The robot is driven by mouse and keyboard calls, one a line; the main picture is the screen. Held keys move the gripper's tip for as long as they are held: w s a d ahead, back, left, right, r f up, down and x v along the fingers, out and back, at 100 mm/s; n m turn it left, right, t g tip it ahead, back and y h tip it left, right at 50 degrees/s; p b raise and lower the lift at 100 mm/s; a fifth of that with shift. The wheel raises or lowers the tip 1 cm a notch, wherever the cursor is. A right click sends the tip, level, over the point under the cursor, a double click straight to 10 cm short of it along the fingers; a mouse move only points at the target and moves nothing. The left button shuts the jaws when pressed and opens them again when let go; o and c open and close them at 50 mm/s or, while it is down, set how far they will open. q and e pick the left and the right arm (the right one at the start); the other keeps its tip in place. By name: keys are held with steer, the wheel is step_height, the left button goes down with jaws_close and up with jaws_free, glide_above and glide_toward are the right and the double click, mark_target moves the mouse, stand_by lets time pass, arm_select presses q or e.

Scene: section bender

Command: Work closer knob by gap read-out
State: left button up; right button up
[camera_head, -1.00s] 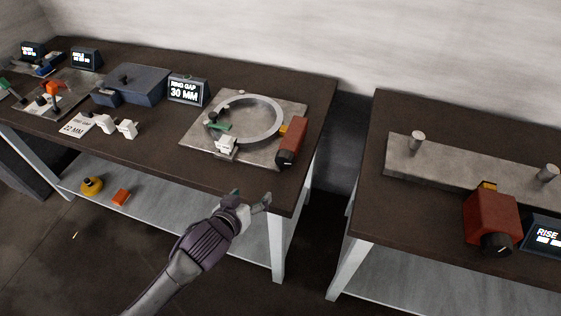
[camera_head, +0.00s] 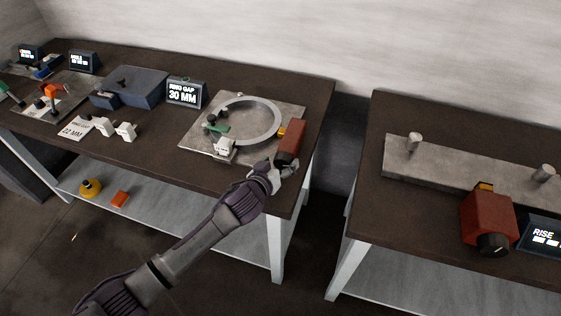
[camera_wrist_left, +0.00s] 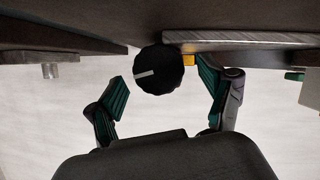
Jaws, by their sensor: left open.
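The red closer box (camera_head: 291,141) sits at the right of the ring plate. Its black knob shows in the left wrist view (camera_wrist_left: 160,70) with a white pointer line; in the head view my gripper hides it. My left gripper (camera_head: 283,167) is at the table's front edge by the knob. In the left wrist view the open fingers (camera_wrist_left: 162,76) stand on either side of the knob, with visible space beside it. The gap read-out (camera_head: 185,93) says RING GAP 30 MM. The split ring (camera_head: 272,118) lies on the plate (camera_head: 198,139). My right gripper is out of view.
A card (camera_head: 75,128) reads RING GAP 22 MM, beside white blocks (camera_head: 125,131). A blue box (camera_head: 136,84) stands farther left. A second table at right holds another red box (camera_head: 487,217) with a knob and a RISE display (camera_head: 543,236).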

arm_select(q)
steer(key=shift+w+d+f, duration=0.15)
steer(key=shift+w, duration=0.15)
steer(key=shift+c, duration=0.3)
steer(key=c, duration=1.1)
